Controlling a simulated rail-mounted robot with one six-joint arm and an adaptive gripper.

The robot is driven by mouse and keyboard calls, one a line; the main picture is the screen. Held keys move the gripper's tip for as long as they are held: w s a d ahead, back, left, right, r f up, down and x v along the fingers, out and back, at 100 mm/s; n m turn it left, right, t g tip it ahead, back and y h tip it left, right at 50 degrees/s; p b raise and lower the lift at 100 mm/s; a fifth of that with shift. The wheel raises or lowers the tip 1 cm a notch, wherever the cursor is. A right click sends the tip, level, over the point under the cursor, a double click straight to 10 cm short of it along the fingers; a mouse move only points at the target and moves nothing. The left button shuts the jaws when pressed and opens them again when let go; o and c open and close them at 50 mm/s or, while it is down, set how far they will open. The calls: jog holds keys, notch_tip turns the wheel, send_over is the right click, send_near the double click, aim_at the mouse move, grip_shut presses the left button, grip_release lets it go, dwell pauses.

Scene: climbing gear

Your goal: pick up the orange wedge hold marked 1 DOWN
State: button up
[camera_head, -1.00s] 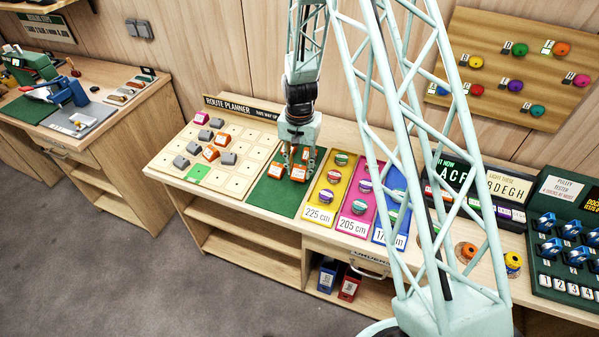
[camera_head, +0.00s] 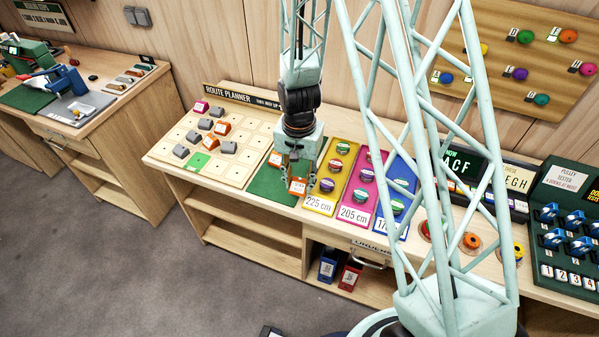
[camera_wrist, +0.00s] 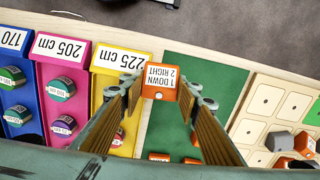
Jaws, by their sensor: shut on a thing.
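The orange wedge hold (camera_wrist: 159,78) has a white label reading 1 DOWN, 2 RIGHT. It sits between my fingertips in the wrist view, and my gripper (camera_wrist: 161,92) is shut on it. In the head view the held wedge (camera_head: 297,187) shows below my gripper (camera_head: 297,178), over the front right part of the green mat (camera_head: 268,187). I cannot tell how far it is above the mat. Other orange wedges lie on the mat behind it; one shows in the head view (camera_head: 276,158), partly hidden by my gripper.
Left of the mat is the route planner board (camera_head: 237,174) with grey, orange and pink holds and one green square. Right of it are yellow (camera_head: 318,203), magenta (camera_head: 354,214) and blue strips bearing round holds. Bare floor lies in front of the bench.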

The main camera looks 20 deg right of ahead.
jog(key=shift+s+a+r, duration=0.1)
jog(key=shift+s+a, duration=0.15)
jog(key=shift+s, duration=0.5)
jog(key=shift+s+a+r, duration=0.1)
jog(key=shift+s+a, duration=0.15)
jog(key=shift+s, duration=0.5)
